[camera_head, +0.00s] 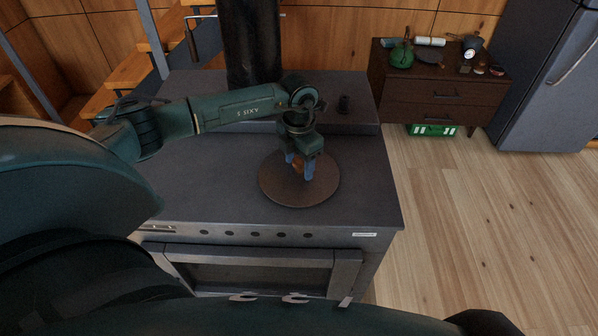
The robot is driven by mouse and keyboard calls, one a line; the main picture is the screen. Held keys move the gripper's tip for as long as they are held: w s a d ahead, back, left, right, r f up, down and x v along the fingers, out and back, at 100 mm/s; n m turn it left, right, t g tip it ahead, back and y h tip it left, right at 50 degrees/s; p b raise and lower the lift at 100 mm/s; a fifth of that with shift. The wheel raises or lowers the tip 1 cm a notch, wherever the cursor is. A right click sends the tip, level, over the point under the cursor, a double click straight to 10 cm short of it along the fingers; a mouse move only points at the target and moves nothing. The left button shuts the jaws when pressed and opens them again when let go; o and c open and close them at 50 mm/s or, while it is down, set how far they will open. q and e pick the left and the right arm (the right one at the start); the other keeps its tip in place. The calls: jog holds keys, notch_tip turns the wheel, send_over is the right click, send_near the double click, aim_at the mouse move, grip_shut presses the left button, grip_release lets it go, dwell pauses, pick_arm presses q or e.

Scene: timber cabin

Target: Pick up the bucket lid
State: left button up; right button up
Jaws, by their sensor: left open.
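A round, flat brown lid (298,192) lies on the dark grey stove top (215,195), near its right side. A small orange-brown knob (298,165) shows at the lid's middle. My left gripper (299,172) points down over the lid, with its two blue fingertips apart on either side of the knob. The jaws are open; I cannot tell whether the fingers touch the knob. The gripper and wrist hide part of the lid's far side. No bucket can be made out. My right gripper is not in view.
A black stovepipe (250,45) rises behind the stove top. A dark wooden cabinet (435,95) with a green bottle (402,57) and small items stands at the back right, beside a grey fridge (548,75). A green crate (432,130) sits below. The wooden floor (480,220) at right is clear.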

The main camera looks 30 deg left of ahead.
pick_arm(q)
jog(key=shift+c, duration=0.5)
jog(key=c, duration=1.1)
jog(key=shift+r, duration=0.15)
